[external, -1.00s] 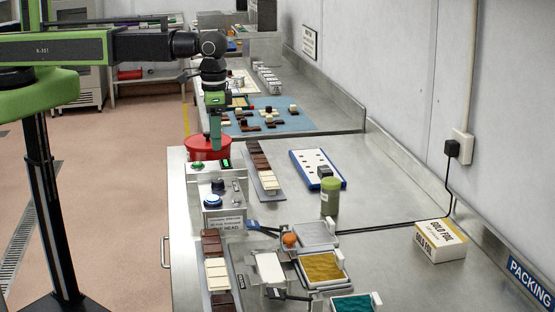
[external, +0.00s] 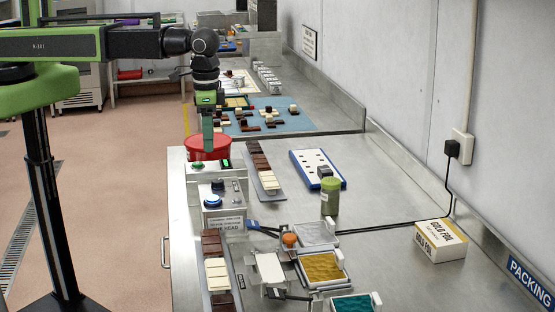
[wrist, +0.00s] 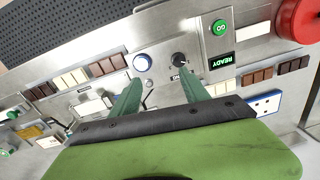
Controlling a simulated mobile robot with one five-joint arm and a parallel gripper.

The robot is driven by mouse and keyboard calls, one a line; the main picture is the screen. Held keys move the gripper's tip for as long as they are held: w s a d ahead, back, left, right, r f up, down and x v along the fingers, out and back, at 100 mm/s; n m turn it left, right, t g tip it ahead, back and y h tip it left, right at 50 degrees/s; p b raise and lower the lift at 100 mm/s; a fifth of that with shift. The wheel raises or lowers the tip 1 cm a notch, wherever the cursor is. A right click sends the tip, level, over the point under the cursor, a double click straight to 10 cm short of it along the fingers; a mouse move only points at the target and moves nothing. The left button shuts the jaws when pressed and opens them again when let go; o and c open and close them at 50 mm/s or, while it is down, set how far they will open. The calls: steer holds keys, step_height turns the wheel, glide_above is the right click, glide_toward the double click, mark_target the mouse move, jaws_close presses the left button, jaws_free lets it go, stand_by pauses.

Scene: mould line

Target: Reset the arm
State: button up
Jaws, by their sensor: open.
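My gripper (external: 208,148) hangs from my green and black arm in the external view, pointing down in front of the red round container (external: 209,143) near the left edge of the metal bench. In the wrist view its two green fingers (wrist: 160,88) are spread apart with nothing between them. The control box (external: 217,224) stands nearer than the gripper; it carries a blue button (wrist: 143,62) and a black knob (wrist: 180,60). A green button (wrist: 220,27) and a lit READY display (wrist: 221,61) also show in the wrist view.
A rail of chocolate bars (external: 263,170) lies right of the gripper, and another (external: 215,270) lies nearer. A white board (external: 315,165), a green jar (external: 329,197), colour trays (external: 322,267) and a gold foil box (external: 440,240) stand on the bench. The bench behind holds a blue mat (external: 290,119).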

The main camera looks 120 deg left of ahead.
steer(key=s+d+f+m+b, duration=0.4)
steer(key=d+f+b, duration=0.3)
steer(key=d, duration=0.3)
steer(key=s+d+f+m+b, duration=0.4)
steer(key=s+d+f+b, duration=0.1)
steer(key=d+f, duration=0.5)
steer(key=shift+s+d+f+b, duration=0.15)
steer(key=shift+s+d+b, duration=0.25)
steer(key=shift+b, duration=0.45)
